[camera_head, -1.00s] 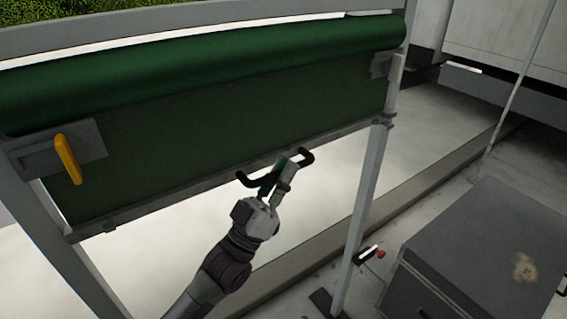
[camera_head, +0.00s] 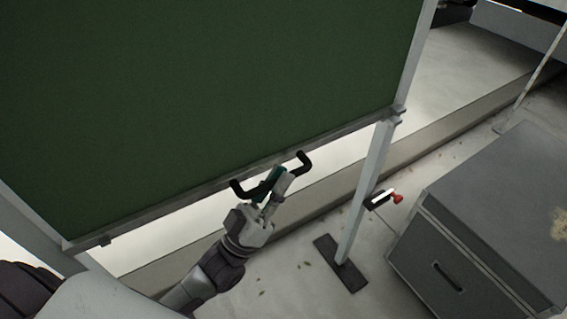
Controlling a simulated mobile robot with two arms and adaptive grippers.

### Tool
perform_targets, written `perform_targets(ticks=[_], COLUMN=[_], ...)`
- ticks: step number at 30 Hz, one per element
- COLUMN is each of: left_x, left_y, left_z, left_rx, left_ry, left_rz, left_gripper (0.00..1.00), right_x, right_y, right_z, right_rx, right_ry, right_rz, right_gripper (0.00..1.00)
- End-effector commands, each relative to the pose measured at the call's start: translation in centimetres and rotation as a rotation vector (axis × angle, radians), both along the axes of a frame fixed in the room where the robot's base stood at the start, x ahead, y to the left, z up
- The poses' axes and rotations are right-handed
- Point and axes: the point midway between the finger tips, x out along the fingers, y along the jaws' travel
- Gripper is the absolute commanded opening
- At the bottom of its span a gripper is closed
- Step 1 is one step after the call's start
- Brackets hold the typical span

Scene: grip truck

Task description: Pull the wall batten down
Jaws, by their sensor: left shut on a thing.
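The wall batten (camera_head: 160,208) is a grey bar along the bottom edge of a green sheet (camera_head: 200,90) that hangs between two light posts. A black handle (camera_head: 303,163) sticks out from the batten, right of its middle. My left gripper (camera_head: 270,184) is shut on the middle of this handle, and its fingers hide part of it. The batten slopes up to the right in the view. My right gripper is not in view.
The right post (camera_head: 366,190) stands on a dark foot on the floor. A grey cabinet (camera_head: 500,200) with a drawer handle is at the right. A small red-ended item (camera_head: 385,199) is beside the post. Parts of my own body show at the lower left.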

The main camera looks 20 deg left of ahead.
Motion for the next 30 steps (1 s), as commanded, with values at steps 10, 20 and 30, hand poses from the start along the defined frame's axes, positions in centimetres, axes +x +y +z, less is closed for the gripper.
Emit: perform_targets(ticks=[10, 20, 30], left_x=[-0.1, -0.1, -1.3], left_y=[0.1, 0.0, 0.7], left_z=[-0.1, -0.1, -1.6], left_rx=[0.001, 0.001, 0.003], left_ry=[0.001, 0.001, 0.005], left_rz=[0.002, 0.001, 0.001], left_gripper=[0.00, 0.41, 0.41], right_x=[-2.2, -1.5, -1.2], right_y=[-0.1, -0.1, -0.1], right_z=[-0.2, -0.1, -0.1], right_rx=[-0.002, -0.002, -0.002], right_ry=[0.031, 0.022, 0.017], right_rz=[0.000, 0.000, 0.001], right_gripper=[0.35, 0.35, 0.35])
